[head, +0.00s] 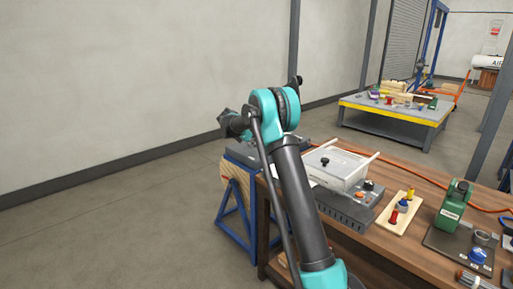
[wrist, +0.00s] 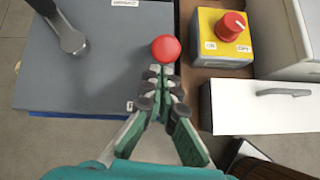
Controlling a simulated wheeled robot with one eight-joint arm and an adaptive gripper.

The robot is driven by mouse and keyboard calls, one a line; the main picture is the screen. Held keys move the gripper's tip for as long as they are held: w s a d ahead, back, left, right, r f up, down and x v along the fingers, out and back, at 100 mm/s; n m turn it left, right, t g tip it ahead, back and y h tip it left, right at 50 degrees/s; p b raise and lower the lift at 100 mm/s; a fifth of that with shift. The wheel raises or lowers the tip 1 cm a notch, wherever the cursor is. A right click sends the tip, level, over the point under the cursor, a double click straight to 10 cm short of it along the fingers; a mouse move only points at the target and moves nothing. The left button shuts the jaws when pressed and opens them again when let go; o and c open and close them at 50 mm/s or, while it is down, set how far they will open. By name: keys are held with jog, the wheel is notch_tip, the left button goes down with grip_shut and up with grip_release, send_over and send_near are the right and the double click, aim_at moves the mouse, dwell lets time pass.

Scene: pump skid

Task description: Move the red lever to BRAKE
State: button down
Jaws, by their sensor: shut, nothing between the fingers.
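The red lever shows in the wrist view as a round red knob (wrist: 165,48) at the right edge of a grey plate (wrist: 90,80). Its shaft is mostly hidden by my fingers. My gripper (wrist: 162,76) is shut and empty, with its fingertips just below the knob in the picture; I cannot tell whether they touch it. A small white label (wrist: 125,3) lies at the plate's top edge and another (wrist: 131,106) lower, left of my fingers; neither is readable with certainty. In the head view my arm hides the lever.
A yellow box (wrist: 207,57) with a red rotary knob stands close right of the lever. A grey metal handle (wrist: 72,38) rises at the plate's left. A white drawer front (wrist: 250,108) is at right. The wooden bench (head: 395,240) holds several other devices.

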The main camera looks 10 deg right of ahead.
jog(key=shift+d+r, duration=0.1)
jog(key=shift+w+r, duration=0.1)
jog(key=shift+r, duration=0.1)
